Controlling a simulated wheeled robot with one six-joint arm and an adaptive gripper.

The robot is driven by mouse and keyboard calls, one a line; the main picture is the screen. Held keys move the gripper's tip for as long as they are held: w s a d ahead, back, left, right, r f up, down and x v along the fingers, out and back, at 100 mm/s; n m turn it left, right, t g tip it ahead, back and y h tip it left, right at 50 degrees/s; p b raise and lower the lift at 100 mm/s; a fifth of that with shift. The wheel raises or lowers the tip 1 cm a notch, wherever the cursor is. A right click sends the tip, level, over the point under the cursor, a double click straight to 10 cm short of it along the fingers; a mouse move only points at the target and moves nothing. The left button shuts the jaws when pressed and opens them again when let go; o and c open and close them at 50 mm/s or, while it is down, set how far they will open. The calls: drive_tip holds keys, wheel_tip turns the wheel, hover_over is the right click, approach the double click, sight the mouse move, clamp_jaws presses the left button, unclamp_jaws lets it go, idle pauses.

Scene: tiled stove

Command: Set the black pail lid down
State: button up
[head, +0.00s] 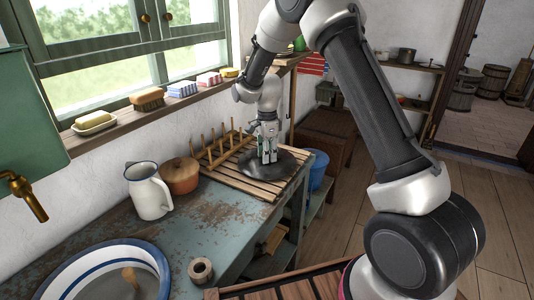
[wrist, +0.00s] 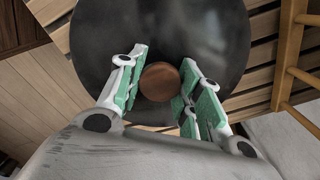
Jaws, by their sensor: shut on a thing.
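The black pail lid (head: 290,163) is a dark, round disc at the right part of the slatted wooden rack (head: 225,180). My gripper (head: 267,158) points down over the lid's middle and is shut on its knob. In the wrist view the lid (wrist: 160,35) fills the top middle, with the round brown knob (wrist: 159,81) between the green-padded fingers of my gripper (wrist: 160,92). The lid looks about level and lies on or just above the slats; I cannot tell which. It hides part of the rack.
Wooden pegs (head: 222,142) rise from the rack's back left. A blue pail (head: 318,170) stands right of the worktop.

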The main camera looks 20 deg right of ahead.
drive_tip(key=o, duration=1.2)
drive_tip(key=shift+c, duration=0.2)
wheel_tip(320, 180, up, 12)
drive_tip(key=s+d+r+n+t, duration=0.1)
drive_tip(key=s+d+r+n, duration=0.35)
drive_tip(key=s+r, duration=0.35)
drive_tip(key=s+d+r+n+t, duration=0.1)
drive_tip(key=s+d+r+n, duration=0.3)
drive_tip(key=s, duration=0.5)
drive_tip(key=s+d+r+n+t, duration=0.1)
drive_tip(key=s+d+r+n, duration=0.35)
drive_tip(key=s, duration=0.55)
drive_tip(key=s+d+f+n+t, duration=0.1)
drive_tip(key=s+d+f+n, duration=0.1)
drive_tip(key=s, duration=0.8)
drive_tip(key=shift+f+n, duration=0.55)
drive_tip(key=shift+n, duration=0.35)
